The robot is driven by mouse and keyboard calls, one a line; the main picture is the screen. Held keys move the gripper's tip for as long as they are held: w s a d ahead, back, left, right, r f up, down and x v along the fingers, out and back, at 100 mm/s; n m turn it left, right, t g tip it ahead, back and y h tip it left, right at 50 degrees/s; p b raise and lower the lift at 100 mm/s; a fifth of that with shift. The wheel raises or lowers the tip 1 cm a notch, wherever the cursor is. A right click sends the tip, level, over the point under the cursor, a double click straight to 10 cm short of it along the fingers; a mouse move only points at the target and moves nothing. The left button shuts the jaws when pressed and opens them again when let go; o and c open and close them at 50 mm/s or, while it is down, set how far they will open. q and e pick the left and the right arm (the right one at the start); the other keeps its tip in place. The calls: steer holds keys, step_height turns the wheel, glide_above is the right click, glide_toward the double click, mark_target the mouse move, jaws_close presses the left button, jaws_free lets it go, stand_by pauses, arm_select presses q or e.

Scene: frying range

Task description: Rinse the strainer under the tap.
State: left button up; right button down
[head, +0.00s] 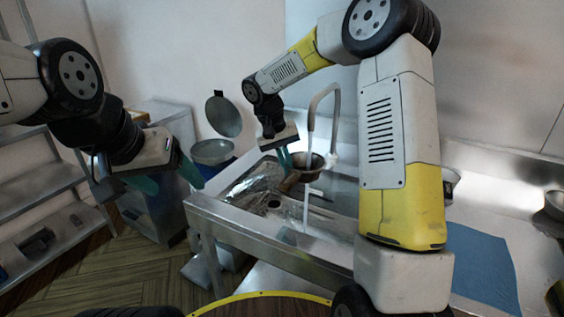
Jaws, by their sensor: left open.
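The strainer (310,174), a brown metal bowl, is held over the sink (262,200) in the middle of the head view. The tap (314,106) arches above it, and a thin pale stream of water (306,208) shows above and below the bowl, in line with it. My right gripper (285,160) points down at the strainer's left side, its teal fingers seemingly closed on it; the exact grip is small and partly hidden. My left gripper (172,180) is open and empty, left of the sink's edge and away from the strainer.
A round bin or pot with a raised lid (223,114) stands behind the sink to the left. A blue cloth (484,268) lies on the counter at right. Metal shelves (40,195) stand at far left. My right arm hides part of the counter.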

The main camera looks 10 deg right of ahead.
mark_target(297, 176)
steer(key=shift+d, duration=0.2)
stand_by(0.3)
steer(key=shift+d, duration=0.4)
steer(key=shift+a, duration=0.1)
steer(key=shift+a, duration=0.5)
steer(key=shift+d, duration=0.15)
steer(key=shift+d, duration=0.45)
steer(key=shift+s+d, duration=0.2)
steer(key=shift+s, duration=1.8)
steer(key=shift+s+d, duration=0.2)
steer(key=shift+s, duration=1.75)
